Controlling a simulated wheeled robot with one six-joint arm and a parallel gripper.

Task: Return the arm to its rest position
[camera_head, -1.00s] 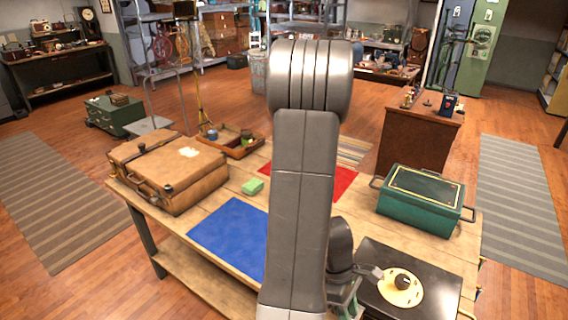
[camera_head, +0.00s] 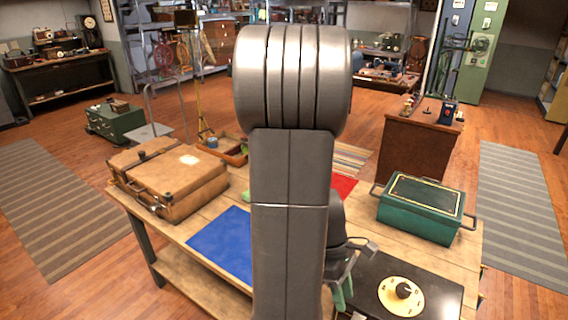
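My grey arm rises large through the middle of the head view, folded upward, and covers the centre of the wooden table (camera_head: 190,262). My gripper (camera_head: 345,288) shows only in part, just right of the arm and low over the table, beside a black panel with a round cream dial (camera_head: 401,295). A small green part shows at its tip. I cannot tell whether the fingers are open or shut, or whether they hold anything.
A brown suitcase (camera_head: 172,185) lies on the table's left and a green metal box (camera_head: 420,207) on its right. A blue mat (camera_head: 222,243) and a red mat (camera_head: 344,186) lie between. A wooden tray (camera_head: 234,156) sits at the back edge.

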